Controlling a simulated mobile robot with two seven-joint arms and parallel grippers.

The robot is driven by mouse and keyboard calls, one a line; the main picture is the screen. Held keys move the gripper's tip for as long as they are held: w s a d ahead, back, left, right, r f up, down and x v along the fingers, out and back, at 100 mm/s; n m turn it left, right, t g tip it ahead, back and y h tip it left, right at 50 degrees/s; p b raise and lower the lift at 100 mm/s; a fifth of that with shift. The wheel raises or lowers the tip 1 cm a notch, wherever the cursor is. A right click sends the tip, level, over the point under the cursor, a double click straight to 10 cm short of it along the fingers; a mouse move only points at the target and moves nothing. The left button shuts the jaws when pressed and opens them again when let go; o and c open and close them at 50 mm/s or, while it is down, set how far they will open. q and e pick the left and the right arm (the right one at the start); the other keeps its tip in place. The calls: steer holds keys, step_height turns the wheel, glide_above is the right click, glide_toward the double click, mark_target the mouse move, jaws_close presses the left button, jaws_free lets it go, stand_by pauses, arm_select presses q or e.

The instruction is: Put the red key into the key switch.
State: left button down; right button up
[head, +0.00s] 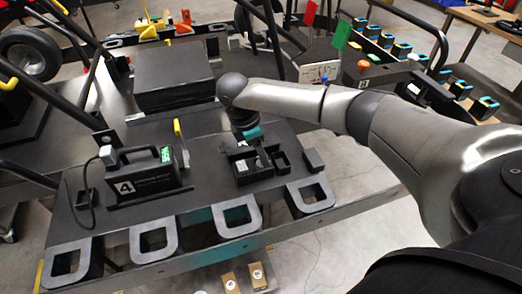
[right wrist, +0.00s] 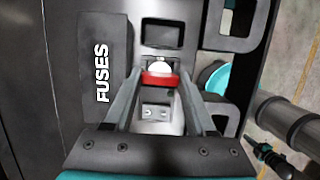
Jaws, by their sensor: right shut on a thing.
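In the right wrist view, the red key (right wrist: 160,79) shows as a red bar across the gap between my right gripper's fingertips. My right gripper (right wrist: 161,82) is shut on it. A pale round part (right wrist: 160,66) lies just beyond the red bar; I cannot tell whether it belongs to the key or the key switch, or whether the key is in the switch. In the head view my right gripper (head: 261,146) points down over an open black box (head: 240,176) on the dark stand top, and the key is hidden there. My left gripper is not in view.
A dark block marked FUSES (right wrist: 85,75) lies left of the fingers in the wrist view. In the head view, a black cased unit marked 4 (head: 145,180) stands to the left. A small dark box (head: 314,160) is at the right. Looped handles (head: 238,215) line the front edge.

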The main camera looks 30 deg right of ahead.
steer(key=shift+f, duration=0.25)
steer(key=o, duration=1.4)
steer(key=v, duration=1.5)
steer(key=shift+r+p, duration=0.15)
steer(key=shift+p, duration=0.2)
